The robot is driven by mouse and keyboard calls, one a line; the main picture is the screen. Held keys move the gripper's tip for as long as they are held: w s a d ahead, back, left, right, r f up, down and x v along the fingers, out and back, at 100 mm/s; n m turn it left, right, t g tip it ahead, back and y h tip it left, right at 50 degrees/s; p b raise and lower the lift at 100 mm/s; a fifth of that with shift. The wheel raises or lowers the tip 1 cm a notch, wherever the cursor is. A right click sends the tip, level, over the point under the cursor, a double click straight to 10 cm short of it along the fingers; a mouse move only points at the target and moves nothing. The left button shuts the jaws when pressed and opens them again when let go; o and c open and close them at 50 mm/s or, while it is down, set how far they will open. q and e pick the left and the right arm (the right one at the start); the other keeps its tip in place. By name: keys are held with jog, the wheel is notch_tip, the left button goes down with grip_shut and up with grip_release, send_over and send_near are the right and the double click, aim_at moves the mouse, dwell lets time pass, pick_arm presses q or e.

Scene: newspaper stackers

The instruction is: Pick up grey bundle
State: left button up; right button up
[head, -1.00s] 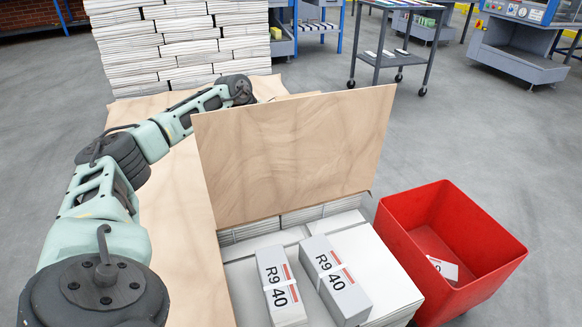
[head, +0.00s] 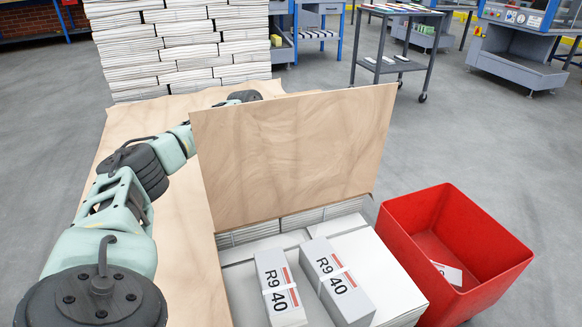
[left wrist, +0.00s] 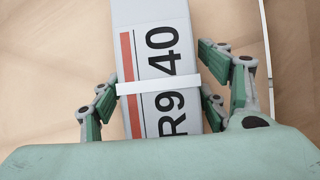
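A grey-white bundle marked R9 40 (left wrist: 164,50), with a red stripe and white band, lies between my left gripper's fingers (left wrist: 158,62) in the left wrist view. The fingers are close along both its sides; whether they press on it is unclear. Its top end runs out of the frame. In the head view the raised wooden panel hides my left gripper. Two more R9 40 bundles, a left one (head: 270,265) and a right one (head: 352,300), lie on a white stack in front of the panel. My right gripper is not in view.
The upright wooden panel (head: 290,150) stands beside a flat wooden board (head: 185,230). A red bin (head: 470,280) with a white item inside is at right. Tall paper stacks (head: 180,45) and a wheeled cart (head: 400,65) stand behind. Grey floor is clear between them.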

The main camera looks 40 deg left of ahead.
pick_arm(q)
grip_shut()
jog(key=shift+w+r, duration=0.1)
jog(key=shift+r, duration=0.05)
dwell(0.5)
jog(key=shift+r, duration=0.1)
